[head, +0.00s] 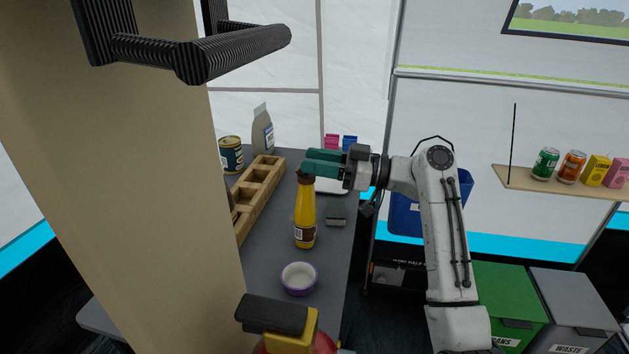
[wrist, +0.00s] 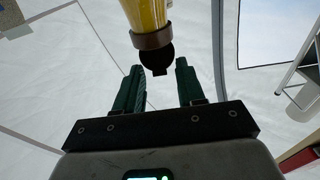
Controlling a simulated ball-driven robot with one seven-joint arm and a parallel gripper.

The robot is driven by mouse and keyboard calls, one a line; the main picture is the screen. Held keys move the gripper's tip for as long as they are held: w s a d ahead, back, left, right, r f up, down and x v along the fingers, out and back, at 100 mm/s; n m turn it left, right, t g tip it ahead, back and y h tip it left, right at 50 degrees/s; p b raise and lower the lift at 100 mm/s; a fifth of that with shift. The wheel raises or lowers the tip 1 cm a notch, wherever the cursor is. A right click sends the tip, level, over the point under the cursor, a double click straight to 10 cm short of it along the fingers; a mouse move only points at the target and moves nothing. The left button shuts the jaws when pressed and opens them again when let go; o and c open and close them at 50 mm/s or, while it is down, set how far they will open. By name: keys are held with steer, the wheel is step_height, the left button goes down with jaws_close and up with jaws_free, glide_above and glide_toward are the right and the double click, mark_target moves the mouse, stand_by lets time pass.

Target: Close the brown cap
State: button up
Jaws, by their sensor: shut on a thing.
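A yellow bottle (head: 305,217) with a label near its base stands upright on the grey counter. Its brown cap (head: 306,178) is at the top, partly hidden by my gripper. My gripper (head: 306,167) has teal fingers and reaches in from the right at the bottle's top. In the wrist view the bottle (wrist: 146,14) enters from above, with a brown ring (wrist: 152,40) at its neck and a dark part beyond it. I cannot tell clearly how the cap sits.
A white and purple bowl (head: 299,278) stands in front of the bottle. A wooden divided tray (head: 244,222) is to its left, a dark block (head: 336,214) to its right. A can (head: 231,155) and a carton (head: 262,131) stand behind. A beige panel blocks the left side.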

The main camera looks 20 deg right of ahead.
steer(key=f+y+b, duration=0.1)
steer(key=b, duration=0.3)
steer(key=f+t+y+b, duration=0.1)
steer(key=b, duration=0.2)
steer(key=f+t+y+b, duration=0.1)
steer(key=b, duration=0.3)
steer(key=shift+s+d+b, duration=0.2)
steer(key=shift+d+b, duration=0.1)
steer(key=y+b, duration=0.1)
steer(key=b, duration=0.1)
steer(key=t+b, duration=0.1)
steer(key=b, duration=0.2)
steer(key=shift+f+y, duration=0.25)
steer(key=shift+y, duration=0.15)
steer(key=shift+d+t+y+b, duration=0.1)
steer(key=shift+t+y+b, duration=0.25)
steer(key=shift+b, duration=0.65)
steer(key=o, duration=1.1)
steer(key=shift+r, duration=0.2)
steer(key=shift+c, duration=0.2)
steer(key=v, duration=1.1)
steer(key=shift+p, duration=0.45)
